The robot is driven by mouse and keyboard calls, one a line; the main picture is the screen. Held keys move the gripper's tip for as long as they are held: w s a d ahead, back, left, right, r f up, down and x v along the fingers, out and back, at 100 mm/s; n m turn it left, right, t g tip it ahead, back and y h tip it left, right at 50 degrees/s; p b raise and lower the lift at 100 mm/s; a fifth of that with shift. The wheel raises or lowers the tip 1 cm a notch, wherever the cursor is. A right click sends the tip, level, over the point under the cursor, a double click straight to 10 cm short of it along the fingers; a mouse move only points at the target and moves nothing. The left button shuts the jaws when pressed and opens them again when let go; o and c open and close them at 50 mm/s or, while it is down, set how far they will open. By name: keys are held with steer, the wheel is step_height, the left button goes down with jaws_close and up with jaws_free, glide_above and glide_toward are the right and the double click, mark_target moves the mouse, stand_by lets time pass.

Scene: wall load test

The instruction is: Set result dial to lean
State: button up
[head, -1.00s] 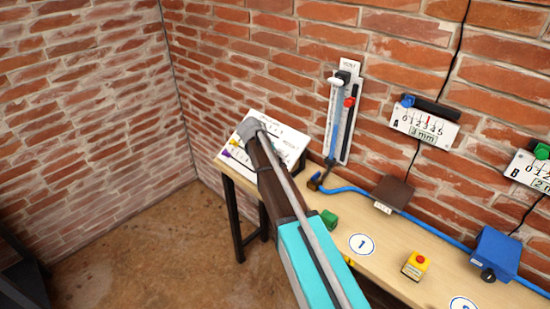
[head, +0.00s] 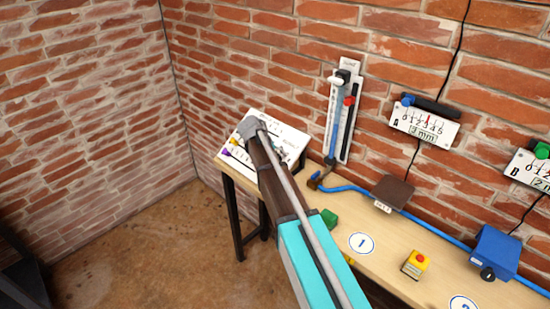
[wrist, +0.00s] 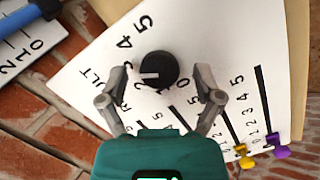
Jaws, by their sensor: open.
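The result dial (wrist: 158,70) is a round black knob on a white panel (wrist: 100,75). In the wrist view its white pointer mark faces left in the picture, towards the partly covered RESULT lettering. Numbers, among them 3, 4, 5 and 0, stand around it; no word "lean" is readable. My gripper (wrist: 163,73) is open, with one finger on each side of the knob and visible gaps between. In the head view the panel (head: 262,117) lies at the bench's far left end.
The panel's slots carry yellow sliders (wrist: 243,150) and a purple slider (wrist: 281,152). A vertical gauge with a red slider (head: 349,100) is on the brick wall right of the panel. The bench (head: 385,265) holds a green block (head: 329,218), a yellow-red button (head: 416,262) and a blue box (head: 494,253).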

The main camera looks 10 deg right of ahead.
steer(key=shift+n, duration=0.3)
steer(key=n+b, duration=0.1)
steer(key=n, duration=0.3)
steer(key=shift+f+h, duration=0.1)
steer(key=shift+h, duration=0.2)
steer(key=n+h, duration=0.1)
steer(key=n, duration=0.4)
steer(key=shift+a+t+b, duration=0.1)
steer(key=shift+t+b, duration=0.3)
steer(key=p+v, duration=1)
steer(key=v, duration=0.3)
steer(key=shift+r+p, duration=0.4)
steer(key=shift+r, duration=0.05)
steer(key=shift+s+a, duration=0.1)
steer(key=shift+s, duration=0.05)
steer(key=s+d+f+m+g+y, duration=0.1)
steer(key=s+d+m+y, duration=0.1)
steer(key=s, duration=0.6)
steer(key=s+d+f+m+y, duration=0.2)
steer(key=s+d+m+y, duration=0.1)
steer(key=s, duration=0.6)
steer(key=s+d+f+m+g+y, duration=0.1)
steer(key=s+d+f+m+y, duration=0.1)
steer(key=s+m, duration=0.3)
steer(key=s+d, duration=0.1)
steer(key=s, duration=0.3)
steer(key=shift+d+g+y+b, duration=0.3)
steer(key=shift+d+b, duration=0.05)
